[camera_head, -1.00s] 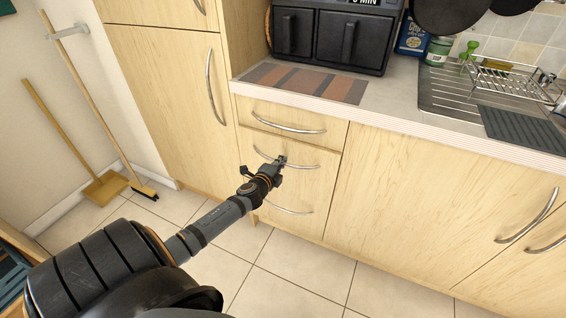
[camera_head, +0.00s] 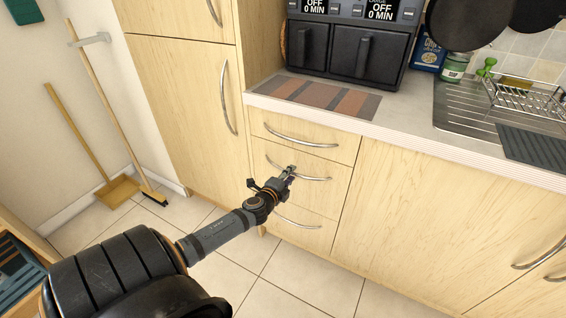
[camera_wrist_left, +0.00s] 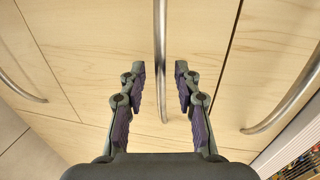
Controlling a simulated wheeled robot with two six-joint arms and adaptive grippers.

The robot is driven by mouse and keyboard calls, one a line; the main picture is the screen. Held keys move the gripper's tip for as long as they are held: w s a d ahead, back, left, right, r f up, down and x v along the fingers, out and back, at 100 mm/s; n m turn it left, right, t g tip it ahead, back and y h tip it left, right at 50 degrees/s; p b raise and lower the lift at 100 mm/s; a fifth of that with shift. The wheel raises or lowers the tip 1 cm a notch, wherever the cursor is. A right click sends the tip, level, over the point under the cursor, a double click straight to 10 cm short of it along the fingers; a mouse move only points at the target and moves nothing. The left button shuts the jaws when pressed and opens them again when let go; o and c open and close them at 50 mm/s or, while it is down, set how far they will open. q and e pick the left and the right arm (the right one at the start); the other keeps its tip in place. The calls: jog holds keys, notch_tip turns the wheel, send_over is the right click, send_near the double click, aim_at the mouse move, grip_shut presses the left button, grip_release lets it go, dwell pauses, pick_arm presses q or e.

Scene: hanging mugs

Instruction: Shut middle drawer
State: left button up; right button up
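The middle drawer (camera_head: 330,193) is a light wood front with a curved metal handle (camera_head: 315,178), in a stack of three. Its front looks about flush with the drawers above and below. My left gripper (camera_head: 290,170) is at the middle drawer's handle and hides part of it. In the left wrist view my left gripper (camera_wrist_left: 160,68) is open, one finger on each side of the metal handle (camera_wrist_left: 160,30). The fingers appear apart from the handle; whether they touch the drawer front is unclear. My right gripper is not in view.
The top drawer (camera_head: 335,148) and bottom drawer (camera_head: 325,230) sit above and below. A tall cupboard (camera_head: 185,90) stands to the left, and a wide cupboard door (camera_head: 420,220) to the right. The countertop (camera_head: 400,125) overhangs the drawers. Tiled floor (camera_head: 300,275) lies open in front.

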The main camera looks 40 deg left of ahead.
pick_arm(q)
jog(key=v, duration=0.9)
jog(key=shift+s+r, duration=0.15)
jog(key=shift+s, duration=0.15)
jog(key=shift+d, duration=0.1)
jog(key=s+a+f+n+g+y, duration=0.1)
jog(key=s+a+f+n+g, duration=0.15)
jog(key=f, duration=0.45)
jog(key=s+a+f+n+g+y, duration=0.1)
jog(key=s+a+f+n+g, duration=0.1)
jog(key=s+f+n, duration=0.3)
jog(key=s+a+f+n+g+y, duration=0.1)
jog(key=s+a+f+g, duration=0.15)
jog(key=f, duration=0.55)
jog(key=s+d+f+n+g+h, duration=0.3)
jog(key=s+d+f, duration=0.4)
jog(key=d+f, duration=0.3)
jog(key=s+d+f+n+g+h, duration=0.35)
jog(key=s+d+f, duration=0.35)
jog(key=d+f, duration=0.3)
jog(key=s+r+p, duration=1.1)
jog(key=s+p, duration=0.2)
jog(key=p, duration=0.8)
jog(key=shift+d+r+g, duration=0.2)
jog(key=shift+r+g, duration=0.15)
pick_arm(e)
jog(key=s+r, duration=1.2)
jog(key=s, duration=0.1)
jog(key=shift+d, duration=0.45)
